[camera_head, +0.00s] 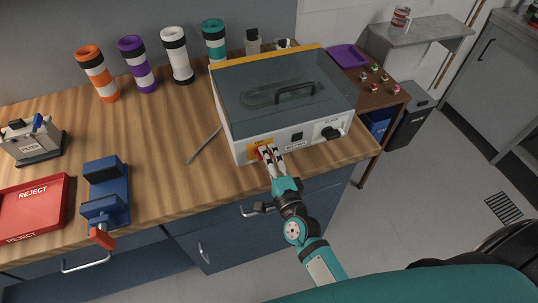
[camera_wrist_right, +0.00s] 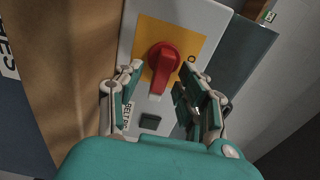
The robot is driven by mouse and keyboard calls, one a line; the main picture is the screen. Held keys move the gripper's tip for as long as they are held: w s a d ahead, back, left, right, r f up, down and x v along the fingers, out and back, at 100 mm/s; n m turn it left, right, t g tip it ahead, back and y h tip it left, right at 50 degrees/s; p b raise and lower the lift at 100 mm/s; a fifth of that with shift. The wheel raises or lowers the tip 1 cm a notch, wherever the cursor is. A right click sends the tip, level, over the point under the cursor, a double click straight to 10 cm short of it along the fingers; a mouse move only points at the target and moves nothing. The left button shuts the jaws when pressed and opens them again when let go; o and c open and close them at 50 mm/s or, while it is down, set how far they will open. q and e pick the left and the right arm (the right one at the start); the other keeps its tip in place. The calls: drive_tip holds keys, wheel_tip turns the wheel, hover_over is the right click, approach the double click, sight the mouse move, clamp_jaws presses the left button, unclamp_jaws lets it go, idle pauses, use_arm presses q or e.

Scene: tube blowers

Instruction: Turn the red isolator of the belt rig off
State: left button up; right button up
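The belt rig (camera_head: 238,118) is a white box with a dark see-through lid and a black handle, standing on the wooden bench. Its red isolator (camera_wrist_right: 163,62) is a rotary knob on a yellow plate, with its grip roughly upright in the wrist view. An "O" mark (camera_wrist_right: 192,58) is on the plate to the right of the knob. My right gripper (camera_wrist_right: 165,82) is open, its fingers on either side of the knob with gaps visible. In the head view my right gripper (camera_head: 268,156) is at the rig's front left and largely hides the isolator. My left gripper is not in view.
A black knob (camera_head: 331,132) and a dark switch (camera_head: 297,136) are on the same front panel. A thin rod (camera_head: 204,145) lies left of the rig. A blue fixture (camera_head: 106,195), a red reject tray (camera_head: 32,208) and several striped tubes are farther left and behind.

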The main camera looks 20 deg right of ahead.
drive_tip(key=shift+w, duration=0.1)
drive_tip(key=shift+c, duration=0.4)
clamp_jaws()
drive_tip(key=n+p, duration=0.2)
drive_tip(key=n, duration=0.1)
drive_tip(key=shift+r+n, duration=0.3)
drive_tip(key=n+p, duration=0.2)
drive_tip(key=n, duration=0.1)
drive_tip(key=shift+a+r+n, duration=0.15)
drive_tip(key=shift+r+n, duration=0.05)
drive_tip(key=shift+n, duration=0.1)
drive_tip(key=n, duration=0.1)
drive_tip(key=n+p, duration=0.1)
drive_tip(key=n, duration=0.1)
drive_tip(key=n+p, duration=0.1)
drive_tip(key=n, duration=0.1)
drive_tip(key=shift+a+r, duration=0.1)
drive_tip(key=shift+a, duration=0.15)
drive_tip(key=n, duration=0.2)
drive_tip(key=n+p, duration=0.1)
drive_tip(key=n, duration=0.2)
drive_tip(key=shift+a+n+p, duration=0.3)
drive_tip(key=shift+n, duration=0.1)
